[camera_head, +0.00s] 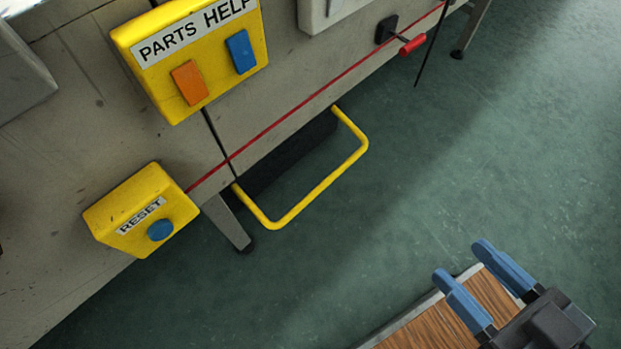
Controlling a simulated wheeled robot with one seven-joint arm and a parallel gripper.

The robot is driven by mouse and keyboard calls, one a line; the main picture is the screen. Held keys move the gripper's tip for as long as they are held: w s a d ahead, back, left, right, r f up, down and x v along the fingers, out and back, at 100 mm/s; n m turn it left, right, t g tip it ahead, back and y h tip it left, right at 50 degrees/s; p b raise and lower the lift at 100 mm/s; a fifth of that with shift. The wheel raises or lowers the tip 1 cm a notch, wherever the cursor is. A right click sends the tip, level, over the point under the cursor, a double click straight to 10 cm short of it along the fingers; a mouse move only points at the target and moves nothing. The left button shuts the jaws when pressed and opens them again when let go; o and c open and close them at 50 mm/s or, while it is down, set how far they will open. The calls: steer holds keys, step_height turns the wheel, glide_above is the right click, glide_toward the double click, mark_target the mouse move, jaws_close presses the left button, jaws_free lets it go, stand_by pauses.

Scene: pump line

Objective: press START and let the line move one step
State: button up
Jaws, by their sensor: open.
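No button marked START shows in the head view. A yellow box labelled PARTS HELP (190,62) is on the line's grey side panel at the upper left, with an orange button (189,82) and a blue button (241,51). A smaller yellow box labelled RESET (137,208) is lower left, with a round blue button (160,230). My gripper (464,264) is at the lower right, its two blue fingers apart with nothing between them. It is well away from both boxes.
A yellow tube guard (318,190) sticks out from the panel's lower edge around a dark opening. A red-handled crank (411,45) is at the upper right. A wood-topped surface (430,327) lies under my gripper. Green floor (420,170) is clear between.

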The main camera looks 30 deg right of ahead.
jaws_close()
stand_by(0.3)
stand_by(1.2)
